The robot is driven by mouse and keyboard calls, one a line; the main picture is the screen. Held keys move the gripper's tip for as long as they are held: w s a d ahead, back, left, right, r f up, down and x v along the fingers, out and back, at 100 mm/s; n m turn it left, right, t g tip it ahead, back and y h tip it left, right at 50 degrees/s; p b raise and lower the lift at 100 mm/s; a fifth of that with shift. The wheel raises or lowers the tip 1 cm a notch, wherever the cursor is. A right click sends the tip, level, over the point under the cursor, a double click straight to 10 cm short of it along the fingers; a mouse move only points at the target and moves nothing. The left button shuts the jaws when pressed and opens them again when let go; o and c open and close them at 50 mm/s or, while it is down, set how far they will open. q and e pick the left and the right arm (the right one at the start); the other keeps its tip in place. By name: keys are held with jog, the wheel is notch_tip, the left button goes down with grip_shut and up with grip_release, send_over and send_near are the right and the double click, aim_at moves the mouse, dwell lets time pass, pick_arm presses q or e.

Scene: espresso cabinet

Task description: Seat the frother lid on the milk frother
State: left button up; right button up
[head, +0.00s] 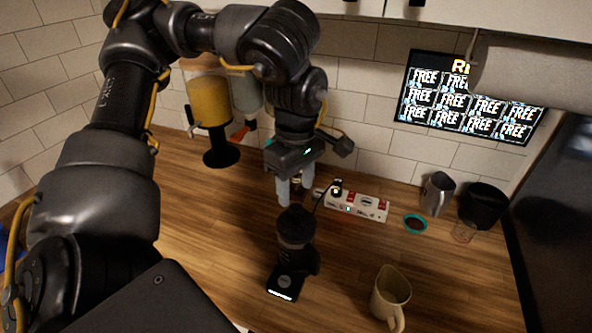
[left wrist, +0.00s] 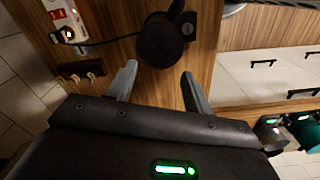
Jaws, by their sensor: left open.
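The black milk frother (head: 295,257) stands upright on its dark base (head: 284,284) on the wooden counter. A dark frother lid (head: 295,222) shows at its top; I cannot tell whether it is fully seated. My left gripper (head: 296,194) is above the frother, fingers pointing down, open and empty. In the left wrist view the round dark top of the frother (left wrist: 160,42) lies just beyond the gap between the two open fingertips (left wrist: 160,72). No contact is visible. My right gripper is not in view.
A power strip (head: 357,205) with a plugged-in cord lies behind the frother. A beige pitcher (head: 390,296) stands at front right. A steel jug (head: 437,193), a teal-rimmed bowl (head: 415,224) and a black container (head: 484,204) are at back right. A juice dispenser (head: 210,105) stands at back left.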

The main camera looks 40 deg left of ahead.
aim_at(296, 207)
pick_arm(q)
notch_tip(296, 207, up, 4)
jog(key=shift+f, duration=0.1)
dwell(0.8)
